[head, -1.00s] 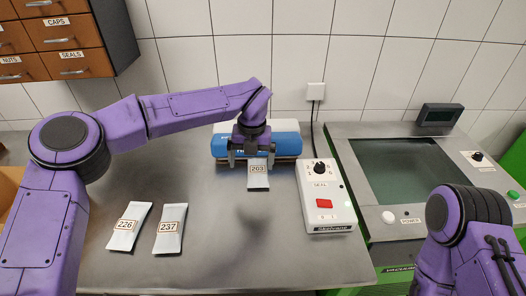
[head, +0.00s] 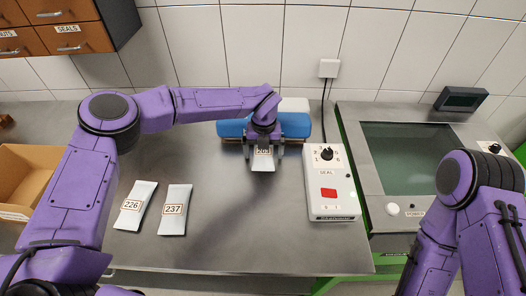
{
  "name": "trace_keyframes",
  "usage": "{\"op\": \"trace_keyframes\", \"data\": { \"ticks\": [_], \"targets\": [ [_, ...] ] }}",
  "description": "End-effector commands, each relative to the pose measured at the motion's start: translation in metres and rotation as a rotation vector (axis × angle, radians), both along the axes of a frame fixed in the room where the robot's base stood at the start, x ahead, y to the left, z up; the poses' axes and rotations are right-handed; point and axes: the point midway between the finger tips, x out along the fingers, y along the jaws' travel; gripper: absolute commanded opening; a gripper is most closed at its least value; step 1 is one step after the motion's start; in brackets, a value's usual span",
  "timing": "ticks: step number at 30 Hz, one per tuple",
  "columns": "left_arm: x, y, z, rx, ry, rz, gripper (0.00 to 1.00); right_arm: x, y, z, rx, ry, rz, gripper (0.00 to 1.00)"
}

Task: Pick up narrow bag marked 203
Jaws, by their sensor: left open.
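The narrow bag marked 203 (head: 263,163) is a small white packet at the front of the blue sealing machine (head: 296,124). My left gripper (head: 264,154) is open, with its two fingers on either side of the bag's upper part. The fingers partly cover the bag and its label. I cannot tell whether they touch it. My right arm shows at the right edge, but its gripper is out of view.
Bags marked 226 (head: 132,205) and 237 (head: 175,209) lie on the metal table (head: 240,235) at left. A white seal control box (head: 328,183) stands right of bag 203. A cardboard box (head: 25,178) is at far left. The front middle of the table is clear.

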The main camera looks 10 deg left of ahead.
Motion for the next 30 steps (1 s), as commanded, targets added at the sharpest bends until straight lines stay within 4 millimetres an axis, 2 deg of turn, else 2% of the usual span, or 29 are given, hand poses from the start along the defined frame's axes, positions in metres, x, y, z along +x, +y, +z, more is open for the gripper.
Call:
{"op": "trace_keyframes", "data": {
  "ticks": [6, 8, 12, 15, 23, 30],
  "targets": [
    [0.001, 0.0, -0.002, 0.0, -0.002, -0.001, 1.0, 0.0, 0.0, 0.0, 0.001, 0.001, 0.0, 0.43],
    [0.001, 0.0, -0.002, 0.0, -0.002, -0.001, 0.84, 0.0, 0.0, 0.0, 0.001, 0.001, 0.0, 0.43],
    [0.001, 0.0, -0.002, 0.0, -0.002, -0.001, 0.38, 0.0, 0.0, 0.0, 0.001, 0.001, 0.0, 0.43],
    [0.001, 0.0, -0.002, -0.001, -0.002, 0.0, 0.27, 0.0, 0.0, 0.0, 0.001, 0.001, 0.0, 0.43],
    [0.001, 0.0, 0.0, -0.001, -0.002, 0.0, 0.27, 0.0, 0.0, 0.001, 0.001, 0.001, 0.0, 0.43],
    [0.001, 0.0, 0.014, -0.001, -0.002, 0.0, 0.27, 0.0, 0.0, 0.01, 0.001, 0.001, 0.0, 0.43]
  ]
}}
